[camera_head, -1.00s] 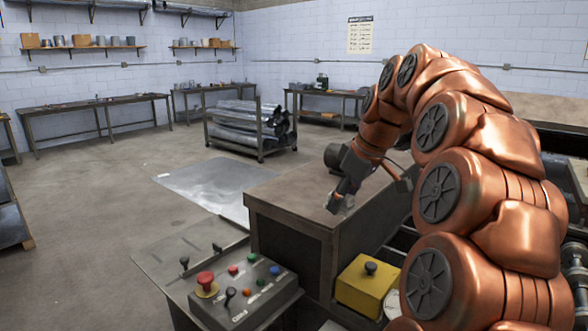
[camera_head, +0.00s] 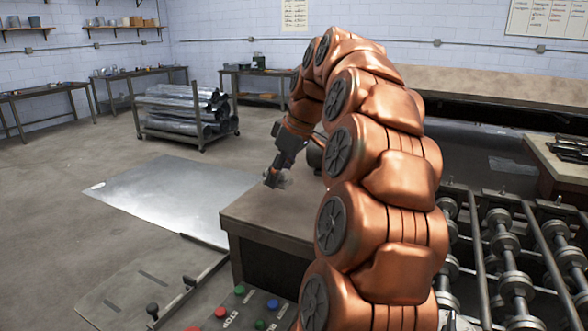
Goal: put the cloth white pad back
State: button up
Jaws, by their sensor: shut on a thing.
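My gripper (camera_head: 274,179) is in the middle of the head view, pointing down at the left end of a brown-topped bench (camera_head: 262,212). It is shut on a small pale grey-white piece (camera_head: 284,183), which appears to be the cloth white pad. The piece is small and partly covered by the fingers, so its outline is unclear. I cannot tell whether it touches the bench top or hangs just above it. My arm hides the right part of the bench.
A control panel (camera_head: 240,311) with coloured buttons stands in front of the bench. A flat metal sheet (camera_head: 170,195) lies on the floor to the left. Roller machinery (camera_head: 505,255) fills the right. A rack of metal rolls (camera_head: 185,112) stands behind; open floor lies left.

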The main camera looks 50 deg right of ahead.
jog(key=p, duration=0.4)
send_over(297, 181)
jog(key=shift+a+f, duration=0.15)
jog(key=shift+f, duration=0.35)
jog(key=shift+w+f, duration=0.1)
jog(key=shift+f, duration=0.15)
jog(key=shift+f+p, duration=0.75)
jog(key=shift+f, duration=0.85)
jog(key=shift+f, duration=0.15)
jog(key=o, duration=0.8)
jog(key=shift+o, duration=0.2)
